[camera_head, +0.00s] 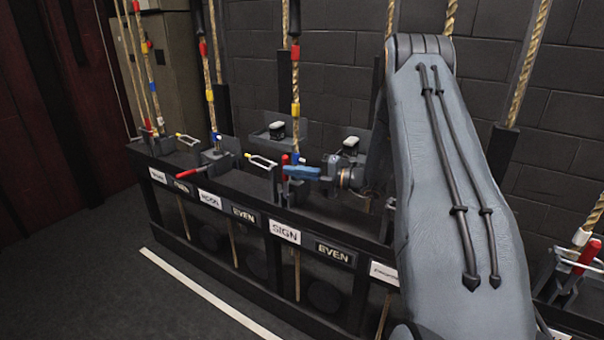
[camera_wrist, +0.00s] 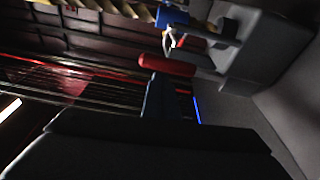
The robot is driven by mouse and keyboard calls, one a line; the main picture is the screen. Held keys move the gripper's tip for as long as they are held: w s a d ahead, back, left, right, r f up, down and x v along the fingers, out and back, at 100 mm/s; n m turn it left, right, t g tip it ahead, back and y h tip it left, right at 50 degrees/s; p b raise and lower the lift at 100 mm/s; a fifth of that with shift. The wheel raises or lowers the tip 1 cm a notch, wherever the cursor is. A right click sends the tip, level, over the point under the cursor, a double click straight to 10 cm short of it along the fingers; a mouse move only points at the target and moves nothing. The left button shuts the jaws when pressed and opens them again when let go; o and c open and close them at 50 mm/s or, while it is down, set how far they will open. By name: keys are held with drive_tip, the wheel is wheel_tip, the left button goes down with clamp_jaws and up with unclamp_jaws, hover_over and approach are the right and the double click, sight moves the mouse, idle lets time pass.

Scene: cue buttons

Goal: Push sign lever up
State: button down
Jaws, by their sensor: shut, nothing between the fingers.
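The SIGN label (camera_head: 285,231) is on the front of the black rail, third white label from the left. Above it, a red lever handle (camera_head: 285,166) stands roughly upright, in contrast to the forward-pointing lever to its left. My blue gripper (camera_head: 287,171) is shut and empty, with its tips at this red handle. In the wrist view the red handle (camera_wrist: 167,65) lies across the end of my dark blue fingers (camera_wrist: 154,98). They appear to touch; the exact contact is hard to tell.
Ropes with coloured bands (camera_head: 295,90) rise behind the rail. The floor (camera_head: 110,255) in front is clear.

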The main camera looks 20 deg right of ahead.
drive_tip(key=shift+w+d+r, duration=0.1)
drive_tip(key=shift+w+d, duration=0.05)
drive_tip(key=shift+d, duration=0.15)
drive_tip(key=shift+r, duration=0.1)
wheel_tip(320, 180, up, 10)
drive_tip(key=shift+a+b, duration=0.25)
drive_tip(key=shift+b, duration=0.1)
idle(0.4)
drive_tip(key=shift+f, duration=0.2)
